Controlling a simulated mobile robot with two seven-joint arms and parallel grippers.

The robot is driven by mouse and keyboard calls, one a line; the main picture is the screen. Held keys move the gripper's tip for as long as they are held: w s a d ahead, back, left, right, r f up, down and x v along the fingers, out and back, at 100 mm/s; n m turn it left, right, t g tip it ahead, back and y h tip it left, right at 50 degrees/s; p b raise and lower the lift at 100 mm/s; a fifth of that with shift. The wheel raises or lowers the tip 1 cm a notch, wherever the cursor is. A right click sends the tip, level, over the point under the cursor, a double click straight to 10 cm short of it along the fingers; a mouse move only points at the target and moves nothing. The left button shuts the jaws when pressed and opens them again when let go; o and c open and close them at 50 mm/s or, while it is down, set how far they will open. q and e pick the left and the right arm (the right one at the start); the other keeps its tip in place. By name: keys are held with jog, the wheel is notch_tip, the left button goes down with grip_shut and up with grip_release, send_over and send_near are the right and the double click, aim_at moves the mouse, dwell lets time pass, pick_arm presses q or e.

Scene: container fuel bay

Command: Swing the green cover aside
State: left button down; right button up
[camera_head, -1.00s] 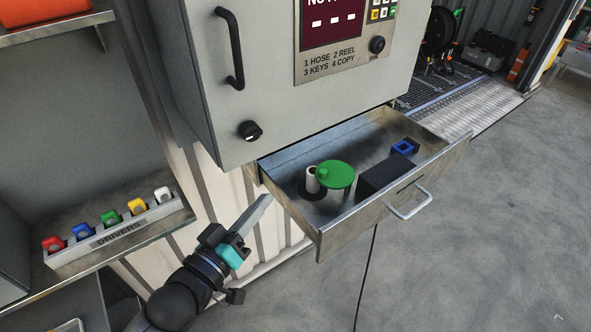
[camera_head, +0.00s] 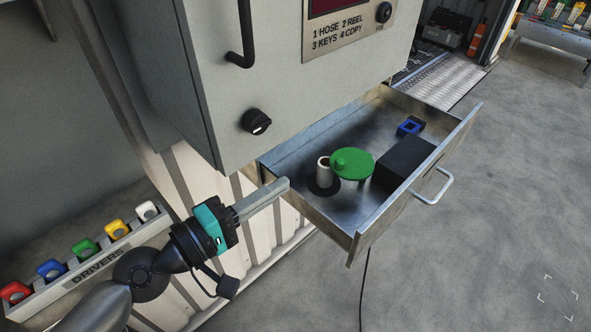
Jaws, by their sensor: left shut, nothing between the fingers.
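The green cover (camera_head: 353,164) is a flat round disc with a small raised knob at its left. It sits inside the open metal drawer (camera_head: 318,222), beside a pale upright cylinder (camera_head: 323,171) on a dark round base. The cover's left edge is close to the cylinder's top; I cannot tell whether they touch. My left gripper (camera_head: 284,186) is shut and empty, its fingers pointing right at the drawer's left side, left of the cylinder and apart from the cover. My right gripper is not in view.
A black box (camera_head: 405,160) and a blue square piece (camera_head: 410,126) lie in the drawer. The drawer's front has a handle (camera_head: 437,187). The grey cabinet (camera_head: 215,80) hangs above the drawer's left part. A DRIVERS rack (camera_head: 90,262) with coloured handles stands at left.

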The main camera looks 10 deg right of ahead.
aim_at(351, 172)
pick_arm(q)
jog(key=p+x, duration=0.2)
jog(key=x, duration=0.6)
jog(key=shift+d, duration=0.2)
jog(key=shift+w+d+f+p, duration=0.1)
jog(key=shift+w+d+p, duration=0.25)
jog(key=shift+w+d, duration=0.15)
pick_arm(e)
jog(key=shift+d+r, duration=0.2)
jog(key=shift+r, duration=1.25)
pick_arm(q)
jog(key=shift+s, duration=0.1)
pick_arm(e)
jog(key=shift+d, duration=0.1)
